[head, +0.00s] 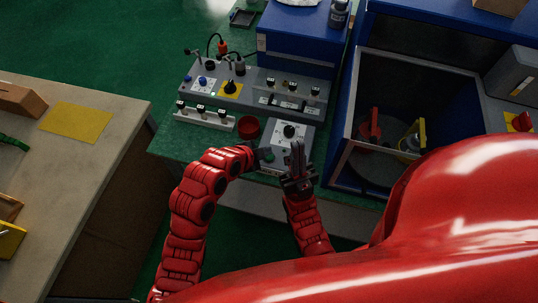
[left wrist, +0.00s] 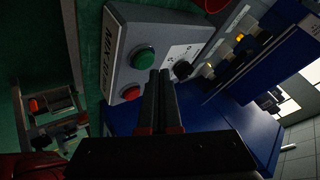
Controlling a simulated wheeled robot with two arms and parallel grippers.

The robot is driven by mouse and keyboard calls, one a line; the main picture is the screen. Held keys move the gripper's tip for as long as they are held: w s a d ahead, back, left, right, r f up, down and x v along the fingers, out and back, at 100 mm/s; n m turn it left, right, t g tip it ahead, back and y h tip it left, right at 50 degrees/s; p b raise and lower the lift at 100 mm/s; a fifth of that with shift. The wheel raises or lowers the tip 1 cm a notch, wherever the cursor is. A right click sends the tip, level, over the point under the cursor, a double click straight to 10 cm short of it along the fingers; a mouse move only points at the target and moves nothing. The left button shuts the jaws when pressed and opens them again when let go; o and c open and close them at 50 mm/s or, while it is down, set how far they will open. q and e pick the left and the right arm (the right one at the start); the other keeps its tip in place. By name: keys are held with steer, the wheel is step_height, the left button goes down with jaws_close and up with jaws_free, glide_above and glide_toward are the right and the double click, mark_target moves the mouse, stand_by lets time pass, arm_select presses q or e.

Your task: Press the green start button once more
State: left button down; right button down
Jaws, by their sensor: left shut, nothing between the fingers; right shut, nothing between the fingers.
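The grey control box (head: 280,145) stands at the front edge of the green bench. In the left wrist view its face carries a round green button (left wrist: 144,56), a red button (left wrist: 130,93) and a black knob (left wrist: 183,70). My left gripper (head: 262,155) is shut and empty at the box's left side. In its wrist view the fingertips (left wrist: 160,75) lie just below and right of the green button; I cannot tell whether they touch the box. My right gripper (head: 297,148) is shut and empty, pointing up in front of the box's right part.
A grey panel with knobs and switches (head: 250,88) stands behind the box. A red round cup-like thing (head: 248,127) is close to its left. A blue open bin (head: 350,120) stands to the right. A separate table (head: 90,165) is at the left, across a floor gap.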

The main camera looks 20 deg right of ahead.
arm_select(q)
steer(key=shift+f+b, duration=0.35)
steer(key=shift+b, duration=0.1)
